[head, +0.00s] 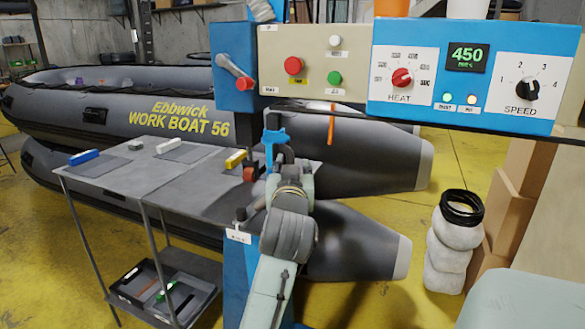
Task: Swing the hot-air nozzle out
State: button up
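The blue and cream welding machine stands in the middle. On its blue side box (232,45) is a grey lever (232,67) with a red end, slanting down to the right. Below the cream panel, a bright blue bracket-like part (273,138) stands upright, with a small red-brown roller (250,174) just left of it. I cannot clearly pick out the hot-air nozzle; my arm covers much of this spot. My arm reaches up from the bottom, and its end is close to the blue part and roller. My gripper's fingers are hidden behind my wrist, so their state and any contact cannot be told.
A grey table (130,180) with blue, grey and yellow blocks stands left. A cream button panel (315,62) and blue heat and speed panel (465,75) overhang at right. Grey boat tubes (365,150) lie behind. A white rolled bundle (447,250) and cardboard boxes (520,175) stand right.

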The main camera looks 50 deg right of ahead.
jog(key=v, duration=1.2)
jog(key=shift+o, duration=0.2)
dwell(1.0)
